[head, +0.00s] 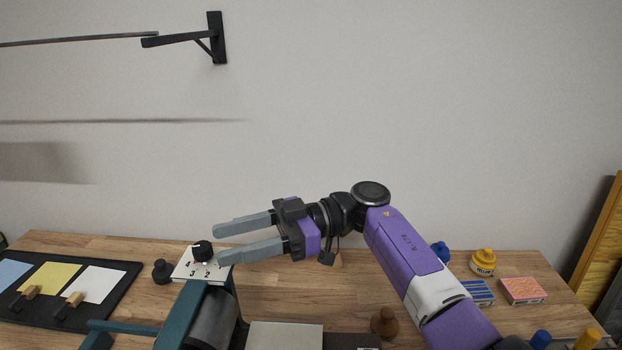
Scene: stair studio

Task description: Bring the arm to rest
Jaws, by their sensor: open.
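My arm (405,250) reaches up from the lower right over the wooden table and bends to the left. My gripper (216,244) points left, its two grey fingers apart with nothing between them. It is open and empty. In the picture its lower fingertip overlaps the white dial plate (187,269) with a black knob (202,250); whether they touch, I cannot tell.
A teal machine with a grey roller (213,318) stands below the gripper. A black board (112,292) with coloured sheets lies at left. A yellow-topped jar (483,262), a pink patterned block (523,291) and a brown wooden knob (384,322) stand at right.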

